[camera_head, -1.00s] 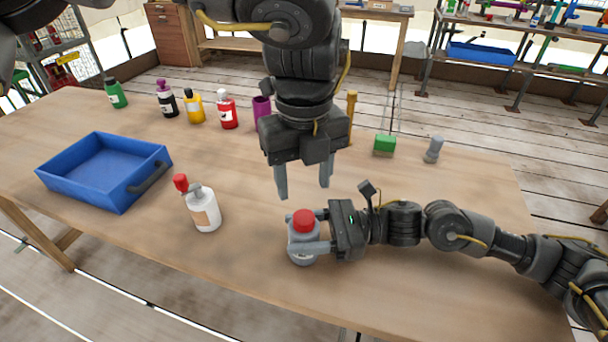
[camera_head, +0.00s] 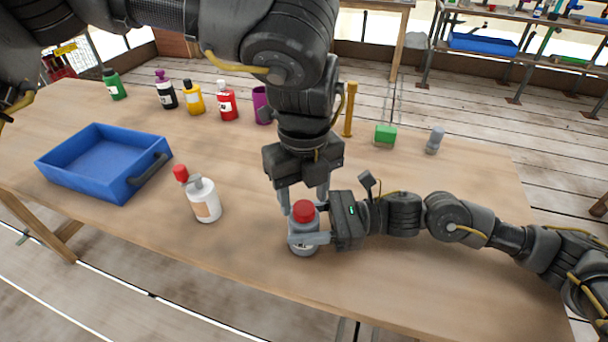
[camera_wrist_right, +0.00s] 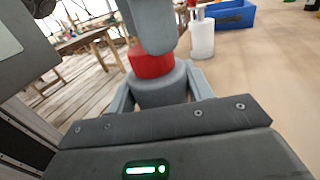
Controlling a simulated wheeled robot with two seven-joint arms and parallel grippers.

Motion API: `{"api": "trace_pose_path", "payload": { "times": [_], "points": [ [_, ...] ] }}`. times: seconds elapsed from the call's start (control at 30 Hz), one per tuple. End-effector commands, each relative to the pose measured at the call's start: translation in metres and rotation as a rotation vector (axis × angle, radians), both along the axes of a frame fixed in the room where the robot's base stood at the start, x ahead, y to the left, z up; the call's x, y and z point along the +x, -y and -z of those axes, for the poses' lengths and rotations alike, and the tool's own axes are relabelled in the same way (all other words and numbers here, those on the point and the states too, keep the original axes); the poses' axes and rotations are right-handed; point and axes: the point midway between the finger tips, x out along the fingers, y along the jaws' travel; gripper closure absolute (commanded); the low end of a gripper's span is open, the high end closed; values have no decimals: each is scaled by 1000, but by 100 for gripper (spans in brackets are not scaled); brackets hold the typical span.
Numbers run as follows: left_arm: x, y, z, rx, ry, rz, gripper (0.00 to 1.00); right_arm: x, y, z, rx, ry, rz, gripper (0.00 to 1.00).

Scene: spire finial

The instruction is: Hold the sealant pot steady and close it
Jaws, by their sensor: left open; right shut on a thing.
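The sealant pot (camera_head: 304,248) is grey with a red lid (camera_head: 303,211) on top. It stands upright near the table's front edge. My right gripper (camera_head: 305,228) comes in from the right and is shut on the pot's body. My left gripper (camera_head: 303,201) points down from above, open, with its fingers at about the height of the lid. In the right wrist view, a grey left finger (camera_wrist_right: 152,25) hides part of the red lid (camera_wrist_right: 150,63), and the grey pot (camera_wrist_right: 160,85) sits between my right fingers. I cannot tell whether the left fingers touch the lid.
A white bottle with a red top (camera_head: 205,202) stands left of the pot. A blue tray (camera_head: 75,183) lies farther left. Several coloured bottles, a purple cup (camera_head: 261,105), a green block (camera_head: 385,135) and a grey item (camera_head: 435,140) line the back.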

Motion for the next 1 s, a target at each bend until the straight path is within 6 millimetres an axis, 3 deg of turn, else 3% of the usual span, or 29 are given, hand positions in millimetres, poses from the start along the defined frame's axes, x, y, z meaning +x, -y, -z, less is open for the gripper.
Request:
{"api": "trace_pose_path", "payload": {
  "times": [0.2,0.57,0.9,1.0],
  "points": [
    [0,0,19,0,1,1,48,0,0,0,-1,0,1,100],
    [0,0,23,0,0,0,48,0,0,0,-1,0,1,100],
    [0,0,23,0,1,0,93,0,0,0,-1,0,1,100],
    [0,0,23,0,0,17,93,0,0,0,-1,0,1,100]
  ]
}}
